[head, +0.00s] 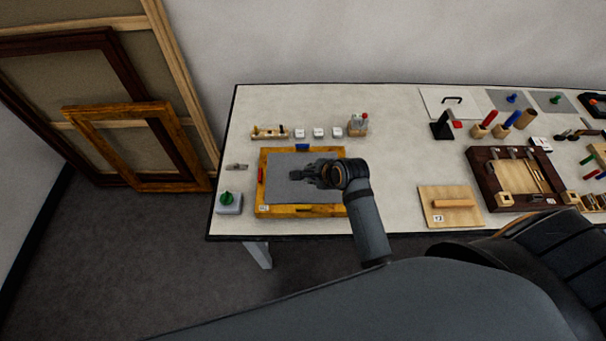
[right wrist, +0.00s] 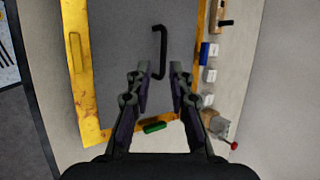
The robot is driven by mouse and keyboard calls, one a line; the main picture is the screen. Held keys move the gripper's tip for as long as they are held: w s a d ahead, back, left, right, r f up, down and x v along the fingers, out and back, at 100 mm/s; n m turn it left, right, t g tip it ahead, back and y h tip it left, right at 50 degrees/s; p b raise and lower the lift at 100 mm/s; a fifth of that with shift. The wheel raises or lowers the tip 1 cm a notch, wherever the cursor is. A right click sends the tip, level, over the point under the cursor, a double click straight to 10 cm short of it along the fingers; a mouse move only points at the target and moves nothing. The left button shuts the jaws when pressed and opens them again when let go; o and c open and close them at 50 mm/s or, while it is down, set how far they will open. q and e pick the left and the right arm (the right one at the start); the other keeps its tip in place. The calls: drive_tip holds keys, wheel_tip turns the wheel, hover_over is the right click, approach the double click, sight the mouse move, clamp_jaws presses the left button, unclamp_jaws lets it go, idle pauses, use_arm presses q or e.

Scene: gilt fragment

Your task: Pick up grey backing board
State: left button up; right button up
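The grey backing board (head: 285,192) lies inside a yellow gilt frame (head: 305,211) on the left part of the table. In the right wrist view the board (right wrist: 117,45) fills most of the frame (right wrist: 84,100) and bears a black bar handle (right wrist: 162,45). My right gripper (head: 297,174) is over the board in the head view and hides part of it, including the handle. In the right wrist view the gripper (right wrist: 159,70) is open, its fingertips either side of the handle's near end. I cannot tell the height left between them. My left gripper is not in view.
A green-knobbed block (head: 228,202) stands left of the frame. White blocks (head: 318,133) and a wooden rack (head: 270,132) stand behind it. A wooden board with a handle (head: 450,206) and a dark frame (head: 481,173) lie to the right. Table between is clear.

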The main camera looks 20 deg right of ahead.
sight(305, 172)
drive_tip(key=shift+w+a+f, duration=0.3)
drive_tip(key=shift+w+f, duration=0.4)
drive_tip(key=shift+w, duration=0.15)
drive_tip(key=shift+p+x, duration=0.75)
drive_tip(key=shift+x, duration=0.2)
drive_tip(key=w+f, duration=0.1)
drive_tip(key=f, duration=0.1)
drive_tip(key=shift+w+d+f+p, duration=0.15)
drive_tip(key=shift+w+f+p, duration=0.15)
drive_tip(key=shift+w, duration=0.05)
drive_tip(key=shift+f, duration=0.15)
clamp_jaws()
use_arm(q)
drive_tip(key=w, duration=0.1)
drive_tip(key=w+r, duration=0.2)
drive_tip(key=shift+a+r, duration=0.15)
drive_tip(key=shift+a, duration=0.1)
